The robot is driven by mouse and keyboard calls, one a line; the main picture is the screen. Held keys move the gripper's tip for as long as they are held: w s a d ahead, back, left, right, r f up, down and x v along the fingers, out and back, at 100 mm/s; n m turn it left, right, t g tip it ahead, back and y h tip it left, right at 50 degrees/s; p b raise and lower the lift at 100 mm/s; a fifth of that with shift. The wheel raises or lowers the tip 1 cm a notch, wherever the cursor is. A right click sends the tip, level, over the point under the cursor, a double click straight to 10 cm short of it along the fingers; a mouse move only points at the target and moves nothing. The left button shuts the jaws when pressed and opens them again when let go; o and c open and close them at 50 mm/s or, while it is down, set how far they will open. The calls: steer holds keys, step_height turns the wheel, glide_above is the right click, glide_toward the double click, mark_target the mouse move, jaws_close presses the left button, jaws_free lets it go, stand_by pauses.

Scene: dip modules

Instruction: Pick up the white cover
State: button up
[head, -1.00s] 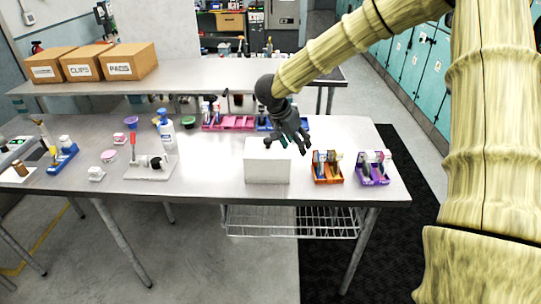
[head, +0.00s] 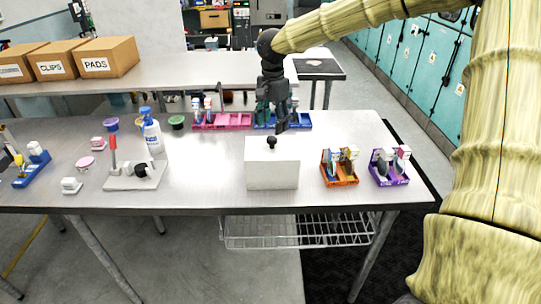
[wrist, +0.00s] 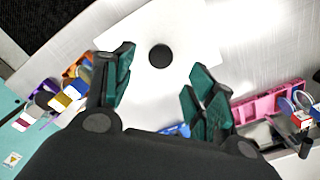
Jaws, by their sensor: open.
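The white cover (head: 272,168) is a box-like block with a round black knob (head: 271,143) on top, standing on the metal table near its front edge. In the wrist view the cover (wrist: 190,35) fills the upper middle, with its knob (wrist: 159,56) ahead of and between my fingers. My gripper (head: 274,124) is above the cover, pointing down, and looks a little behind the knob. Its green-padded fingers (wrist: 157,92) are spread apart with nothing between them. Whatever is under the cover is hidden.
An orange tray (head: 340,182) and a purple tray (head: 389,180) of small items stand right of the cover. A pink tray (head: 222,127) and a blue tray (head: 297,126) lie behind. A white stand (head: 120,184) and a bottle (head: 152,135) are left, with bare table between.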

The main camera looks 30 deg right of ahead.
mark_target(272, 138)
steer(key=shift+f, duration=0.7)
steer(key=shift+a+f+p, duration=0.1)
steer(key=shift+f+p, duration=0.3)
steer(key=shift+f, duration=0.05)
steer(key=shift+f+p, duration=0.65)
steer(key=shift+f, duration=1.55)
steer(key=shift+a, duration=0.1)
jaws_close()
steer(key=shift+r, duration=0.1)
